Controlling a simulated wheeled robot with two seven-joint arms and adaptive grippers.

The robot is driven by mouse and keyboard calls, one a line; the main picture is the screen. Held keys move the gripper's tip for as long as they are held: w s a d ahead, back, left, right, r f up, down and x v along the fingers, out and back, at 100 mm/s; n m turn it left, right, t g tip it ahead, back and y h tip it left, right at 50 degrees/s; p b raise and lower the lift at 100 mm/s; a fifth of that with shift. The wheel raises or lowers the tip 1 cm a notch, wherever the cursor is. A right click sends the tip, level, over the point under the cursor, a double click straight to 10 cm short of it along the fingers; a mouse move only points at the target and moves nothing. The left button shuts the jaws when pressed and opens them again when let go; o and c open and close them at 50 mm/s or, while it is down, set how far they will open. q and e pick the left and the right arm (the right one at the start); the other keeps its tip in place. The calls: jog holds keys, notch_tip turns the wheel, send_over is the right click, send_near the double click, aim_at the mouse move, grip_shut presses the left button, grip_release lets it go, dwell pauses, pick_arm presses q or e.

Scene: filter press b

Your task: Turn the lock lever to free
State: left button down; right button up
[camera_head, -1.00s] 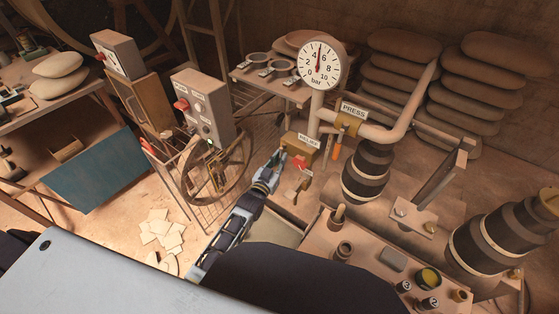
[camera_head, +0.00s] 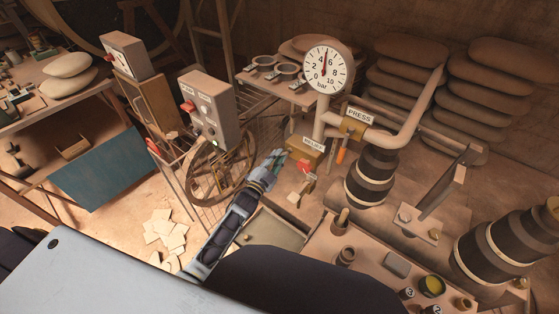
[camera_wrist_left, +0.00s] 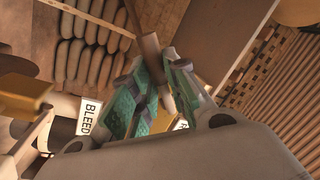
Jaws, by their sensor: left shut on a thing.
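My left gripper (camera_head: 273,162) reaches in between the spoked handwheel (camera_head: 218,165) and the brass relief block with a red handle (camera_head: 304,165). In the left wrist view its green-padded fingers (camera_wrist_left: 160,75) are closed around the lower end of a brown bar (camera_wrist_left: 150,48). I cannot tell for sure whether this bar is the lock lever; in the head view the gripper hides it. A "BLEED" label (camera_wrist_left: 89,117) stands left of the fingers. A second label, mostly hidden, shows behind them. My right gripper is not in view.
A pressure gauge (camera_head: 326,67), needle between 4 and 6, stands above the relief block. A bench (camera_head: 375,260) with bottles and jars lies at lower right. Stacked sacks (camera_head: 405,75) stand at the back.

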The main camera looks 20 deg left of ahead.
pick_arm(q)
jog(key=shift+w+a+r+m+h+b, duration=0.15)
jog(key=shift+r+m+h, duration=0.35)
jog(key=shift+m, duration=1.2)
jog(key=shift+s+a+r+m+h+b, duration=0.1)
jog(key=shift+a+r+m+h+b, duration=0.3)
jog(key=shift+m, duration=1.3)
jog(key=shift+w+a+r+m+h+b, duration=0.1)
jog(key=shift+r+m+h, duration=0.4)
jog(key=shift+m, duration=1.2)
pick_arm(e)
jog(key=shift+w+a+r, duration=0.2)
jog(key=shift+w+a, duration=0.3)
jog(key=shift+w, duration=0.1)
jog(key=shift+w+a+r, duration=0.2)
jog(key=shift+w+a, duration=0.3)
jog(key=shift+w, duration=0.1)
pick_arm(q)
jog(key=shift+f, duration=0.1)
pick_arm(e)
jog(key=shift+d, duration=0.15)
pick_arm(q)
jog(key=c, duration=1.8)
grip_release()
jog(key=shift+o, duration=0.7)
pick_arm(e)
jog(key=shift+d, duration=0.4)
